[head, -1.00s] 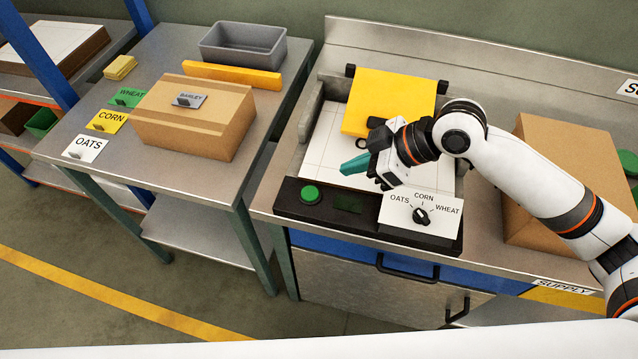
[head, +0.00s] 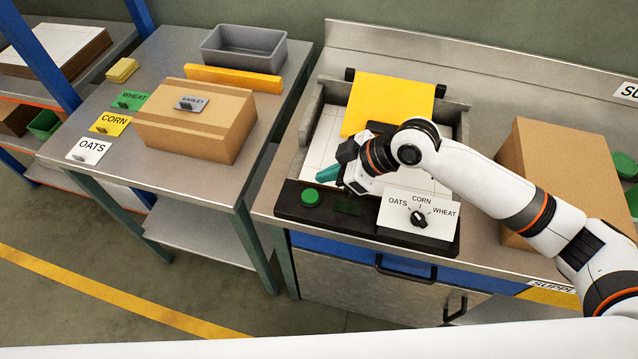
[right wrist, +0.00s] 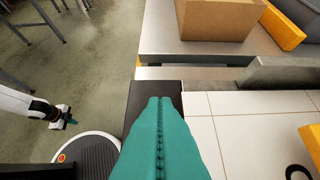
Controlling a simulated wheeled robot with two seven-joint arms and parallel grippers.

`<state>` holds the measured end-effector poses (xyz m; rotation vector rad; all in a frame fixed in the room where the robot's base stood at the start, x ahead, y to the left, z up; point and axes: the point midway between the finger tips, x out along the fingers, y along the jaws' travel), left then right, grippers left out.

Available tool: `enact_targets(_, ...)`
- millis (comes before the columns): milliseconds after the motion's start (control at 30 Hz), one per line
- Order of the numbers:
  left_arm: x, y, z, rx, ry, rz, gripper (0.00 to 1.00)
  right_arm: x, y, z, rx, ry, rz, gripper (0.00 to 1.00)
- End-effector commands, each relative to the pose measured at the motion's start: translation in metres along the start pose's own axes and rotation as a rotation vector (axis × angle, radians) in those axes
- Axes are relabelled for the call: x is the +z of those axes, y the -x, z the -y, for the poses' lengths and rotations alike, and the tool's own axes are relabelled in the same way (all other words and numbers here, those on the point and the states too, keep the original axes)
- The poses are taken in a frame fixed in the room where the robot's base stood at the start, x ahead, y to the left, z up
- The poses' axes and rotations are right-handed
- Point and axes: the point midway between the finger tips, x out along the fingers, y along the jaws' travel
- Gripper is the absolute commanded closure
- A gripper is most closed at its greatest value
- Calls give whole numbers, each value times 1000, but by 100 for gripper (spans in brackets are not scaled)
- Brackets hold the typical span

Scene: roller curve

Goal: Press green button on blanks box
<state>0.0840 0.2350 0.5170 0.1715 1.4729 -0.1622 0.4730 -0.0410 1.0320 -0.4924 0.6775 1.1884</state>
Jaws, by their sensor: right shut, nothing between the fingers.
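The green button (head: 311,197) is a round cap at the left end of the black panel (head: 368,229) along the front of the blanks box. My right gripper (head: 325,175) has teal fingers, shut with nothing between them. Its tips are just behind and above the button in the head view, apart from it as far as I can tell. In the right wrist view the shut fingers (right wrist: 160,105) point over the black panel (right wrist: 142,95) and the button is hidden. My left gripper (right wrist: 68,120) shows small at the left of that view.
A dial (head: 418,217) with OATS, CORN and WHEAT labels sits right on the panel. A yellow plate (head: 388,103) stands behind white sheets in the box. A carton (head: 560,165) stands to the right. The left table (head: 140,170) holds another carton (head: 195,125) and label cards.

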Motion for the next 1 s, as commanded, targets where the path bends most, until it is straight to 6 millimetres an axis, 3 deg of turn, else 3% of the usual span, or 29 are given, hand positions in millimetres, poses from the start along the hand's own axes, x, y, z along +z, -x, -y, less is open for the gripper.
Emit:
enact_targets(133, 1, 11, 0, 0, 0, 0, 100, 2, -30, -1, 3, -3, 0, 100)
enact_targets(300, 2, 18, 0, 0, 0, 0, 100, -18, -46, -1, 1, -3, -1, 100)
enact_targets(833, 2, 20, 0, 0, 0, 0, 100, -30, -56, 0, 0, 0, -1, 100)
enact_targets(1000, 0, 5, 0, 0, 0, 0, 100, -42, -69, 0, 0, -2, -1, 100)
